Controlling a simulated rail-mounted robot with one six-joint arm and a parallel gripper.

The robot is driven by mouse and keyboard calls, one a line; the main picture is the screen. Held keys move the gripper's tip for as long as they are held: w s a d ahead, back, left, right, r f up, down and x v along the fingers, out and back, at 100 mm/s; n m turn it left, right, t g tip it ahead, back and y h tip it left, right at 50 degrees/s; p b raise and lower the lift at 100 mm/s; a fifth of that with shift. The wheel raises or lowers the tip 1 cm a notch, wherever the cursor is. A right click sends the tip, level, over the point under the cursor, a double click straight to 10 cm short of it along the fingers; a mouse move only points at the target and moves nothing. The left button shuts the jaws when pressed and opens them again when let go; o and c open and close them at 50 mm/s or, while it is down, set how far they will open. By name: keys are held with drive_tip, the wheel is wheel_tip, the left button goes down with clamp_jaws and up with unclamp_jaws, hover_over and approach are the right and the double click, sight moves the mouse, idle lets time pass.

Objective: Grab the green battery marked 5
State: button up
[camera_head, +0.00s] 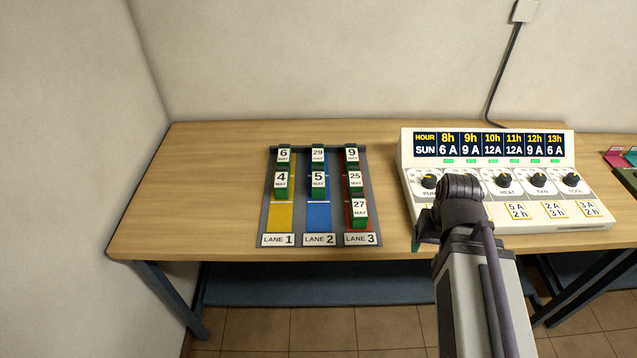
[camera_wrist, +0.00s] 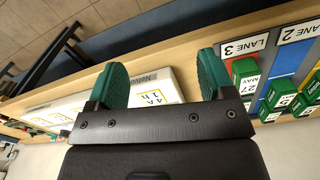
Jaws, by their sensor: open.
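The green battery marked 5 (camera_head: 318,184) stands in the blue lane 2 of the rack (camera_head: 265,225), in front of a green battery marked 29 (camera_head: 318,157).
Lane 1 holds batteries 6 (camera_head: 284,156) and 4 (camera_head: 281,183); lane 3 holds 9 (camera_head: 351,156), 25 (camera_head: 355,180) and 27 (camera_head: 359,211). The control panel (camera_head: 408,150) stands right of the rack. The wooden table (camera_head: 190,190) is clear at left.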

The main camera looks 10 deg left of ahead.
drive_tip(key=w+a+n, duration=0.1)
drive_tip(key=w+a, duration=0.4)
drive_tip(key=a, duration=0.1)
drive_tip(key=w+a+f+n+b, duration=0.1)
drive_tip(key=w+a, duration=0.4)
drive_tip(key=a, duration=0.1)
drive_tip(key=w+a+n, duration=0.1)
drive_tip(key=w+a, duration=0.5)
drive_tip(key=shift+a+f, duration=0.15)
drive_tip(key=shift+f, duration=0.05)
hover_over(318, 177)
drive_tip(key=w, duration=0.1)
drive_tip(key=shift+a+f, duration=0.2)
drive_tip(key=shift+a, duration=0.2)
drive_tip(key=shift+s+d+f+m+b, duration=0.1)
drive_tip(key=shift+s+d+m+b, duration=0.1)
drive_tip(key=shift+d+m+b, duration=0.2)
drive_tip(key=f+b, duration=1.1)
drive_tip(key=shift+s, duration=0.2)
drive_tip(key=shift+r, duration=0.25)
drive_tip(key=c, duration=1.4)
drive_tip(key=shift+p, duration=0.3)
wheel_tip(318, 177, up, 10)
drive_tip(key=p, duration=1)
drive_tip(key=shift+r, duration=0.2)
drive_tip(key=shift+f, duration=0.1)
